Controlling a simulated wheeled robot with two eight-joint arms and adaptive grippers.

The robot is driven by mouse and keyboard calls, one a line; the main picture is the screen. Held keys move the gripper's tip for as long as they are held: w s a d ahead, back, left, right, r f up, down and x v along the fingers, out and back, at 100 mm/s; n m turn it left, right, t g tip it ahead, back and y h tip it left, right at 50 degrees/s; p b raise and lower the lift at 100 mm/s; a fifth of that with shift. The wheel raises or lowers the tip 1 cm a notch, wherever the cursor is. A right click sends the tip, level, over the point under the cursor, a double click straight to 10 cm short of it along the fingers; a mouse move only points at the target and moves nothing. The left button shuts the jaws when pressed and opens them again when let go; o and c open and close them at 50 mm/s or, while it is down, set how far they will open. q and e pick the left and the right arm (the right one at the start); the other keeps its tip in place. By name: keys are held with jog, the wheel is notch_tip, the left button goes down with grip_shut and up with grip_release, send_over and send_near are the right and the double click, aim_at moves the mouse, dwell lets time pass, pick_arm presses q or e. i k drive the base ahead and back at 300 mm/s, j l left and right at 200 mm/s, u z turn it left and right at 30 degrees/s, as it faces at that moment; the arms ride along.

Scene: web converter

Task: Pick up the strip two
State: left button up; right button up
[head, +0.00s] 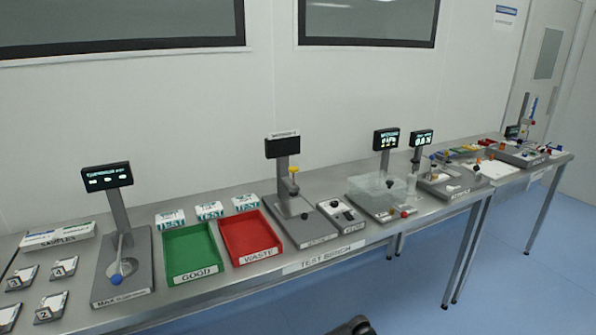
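Several small grey stands with number tags are at the left end of the steel bench (330,265). The stand tagged 2 (50,307) is near the front edge, and the one tagged 4 (65,268) is behind it. Two more stands are at the left, one cut off by the picture edge. Any strip on the stand tagged 2 is too small to make out clearly. A white box labelled SAMPLES (58,238) lies behind them. Neither gripper shows; only a dark rounded part, perhaps mine, shows at the bottom edge.
Right of the stands are a grey device with a display (107,178), a green GOOD tray (191,276) and a red WASTE tray (279,254). Three TEST boxes stand behind the trays. More instruments crowd the bench rightwards. Floor in front is clear.

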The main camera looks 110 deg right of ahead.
aim_at(431, 179)
jog(key=z, duration=4.55)
jog(key=i+z, duration=0.15)
